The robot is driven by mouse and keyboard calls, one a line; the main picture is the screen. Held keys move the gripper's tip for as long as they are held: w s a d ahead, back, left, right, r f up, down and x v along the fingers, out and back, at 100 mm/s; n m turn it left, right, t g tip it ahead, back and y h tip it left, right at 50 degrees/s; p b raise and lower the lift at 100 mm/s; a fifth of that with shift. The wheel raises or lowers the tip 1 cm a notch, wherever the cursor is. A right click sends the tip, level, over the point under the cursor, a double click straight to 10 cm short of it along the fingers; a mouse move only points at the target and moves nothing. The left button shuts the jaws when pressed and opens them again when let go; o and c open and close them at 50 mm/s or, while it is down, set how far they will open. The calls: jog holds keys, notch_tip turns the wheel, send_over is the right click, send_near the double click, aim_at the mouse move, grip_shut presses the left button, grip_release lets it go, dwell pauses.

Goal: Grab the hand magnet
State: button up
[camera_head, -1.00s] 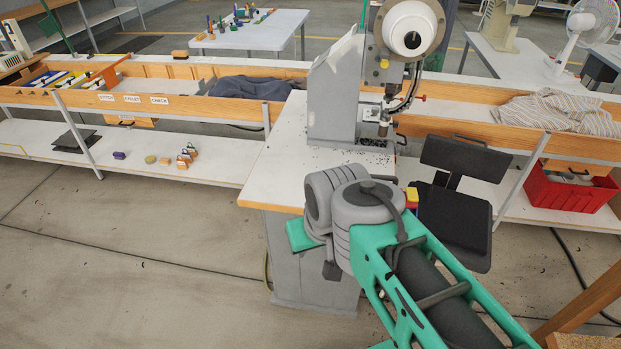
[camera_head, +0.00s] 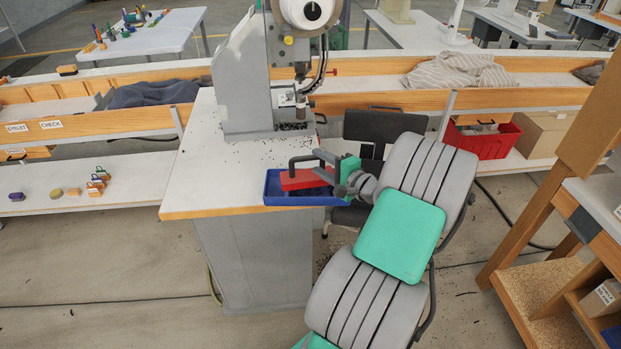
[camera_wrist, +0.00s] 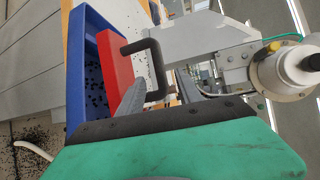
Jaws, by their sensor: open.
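The hand magnet (camera_head: 304,180) is a red block with a black loop handle, in the blue tray (camera_head: 273,197) at the front right corner of the press table. In the wrist view, the red magnet (camera_wrist: 117,78) lies along the tray (camera_wrist: 84,70), with its handle standing toward the fingers. My gripper (camera_head: 323,167) is at the right end of the magnet. In the wrist view, my gripper (camera_wrist: 160,80) is open, with part of the handle between its two grey fingers. I cannot tell whether a finger touches it.
The eyelet press (camera_head: 245,80) stands behind the tray, with small dark bits scattered on the white table (camera_head: 205,165). A dark chair (camera_head: 385,135) is behind my arm. A red crate (camera_head: 485,138) and wooden shelving (camera_head: 540,210) are to the right.

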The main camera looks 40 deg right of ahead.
aim_at(308, 156)
jog(key=w, duration=0.2)
jog(key=w+p, duration=0.1)
jog(key=w, duration=0.1)
jog(key=w+f+p, duration=0.1)
jog(key=w, duration=0.2)
jog(key=shift+w, duration=0.1)
jog(key=shift+a, duration=0.1)
grip_shut()
dwell(1.0)
